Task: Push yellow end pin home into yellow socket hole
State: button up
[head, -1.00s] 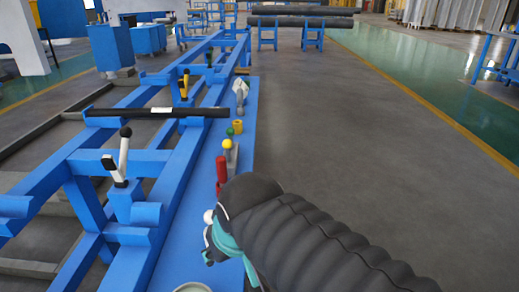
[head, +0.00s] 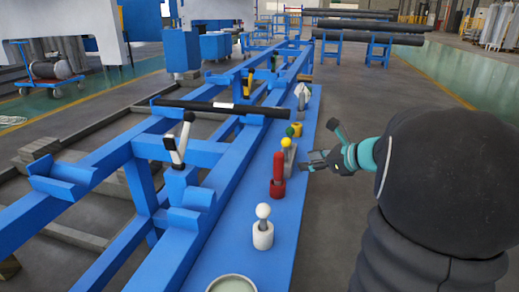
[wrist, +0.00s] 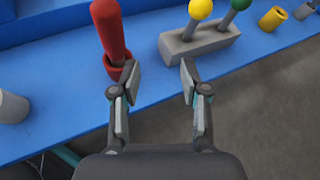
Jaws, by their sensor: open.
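A yellow ball-headed pin (head: 286,143) stands upright in a grey block (head: 290,160) beside a green ball-headed pin (head: 290,131). In the wrist view the yellow pin (wrist: 200,10) is at the top, its grey shaft entering the block (wrist: 200,42). A yellow hollow cylinder (head: 297,129) stands beyond the block and also shows in the wrist view (wrist: 272,19). My gripper (wrist: 160,70) is open and empty, its fingers over the blue shelf's edge, between the red pin and the block. In the head view my gripper (head: 306,161) is right of the block.
A red pin (head: 278,167) in a red socket and a white ball-headed pin (head: 263,211) in a white socket stand nearer on the blue shelf (head: 225,258). A black tube (head: 190,105) lies across the blue frame.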

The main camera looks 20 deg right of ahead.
aim_at(286, 151)
jog(key=w+m, duration=0.1)
jog(key=w, duration=0.2)
jog(key=w+f+m+t, duration=0.1)
jog(key=w, duration=0.2)
jog(key=w+d+m, duration=0.1)
jog(key=w, duration=0.2)
jog(key=shift+w+f+t+h+b, duration=0.1)
jog(key=shift+f+t+h+b, duration=0.2)
jog(key=shift+f+t+b, duration=0.1)
jog(key=shift+x, duration=2.7)
jog(key=shift+a+f, duration=0.1)
jog(key=shift+a, duration=0.05)
grip_shut()
